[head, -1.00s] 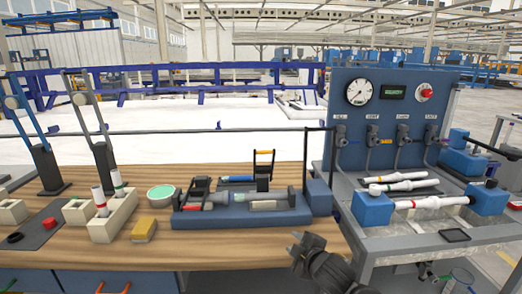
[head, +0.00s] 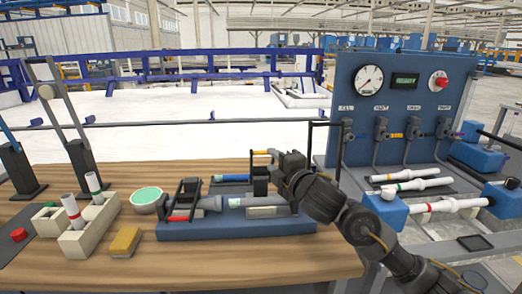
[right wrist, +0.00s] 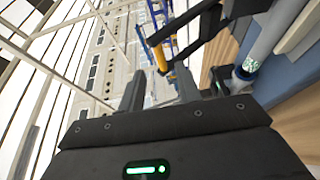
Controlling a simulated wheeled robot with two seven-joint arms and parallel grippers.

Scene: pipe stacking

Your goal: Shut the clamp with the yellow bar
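The clamp with the yellow bar (head: 262,151) stands upright at the back of the blue fixture (head: 225,228); its handle is raised. My right gripper (head: 277,160) is just right of the bar, with its arm covering the fixture's right end. In the right wrist view the gripper (right wrist: 158,88) is open, its two fingers apart. The yellow bar (right wrist: 161,57) shows just past the fingertips, not clearly between them. A grey pipe (head: 240,202) lies in the fixture. My left gripper is not in view.
A second clamp with a red bar (head: 180,219) sits low at the fixture's left. A green-topped bowl (head: 147,198), a yellow sponge (head: 125,241) and pipe holders (head: 90,238) stand left. A gauge panel (head: 405,115) and white pipes (head: 410,185) are right.

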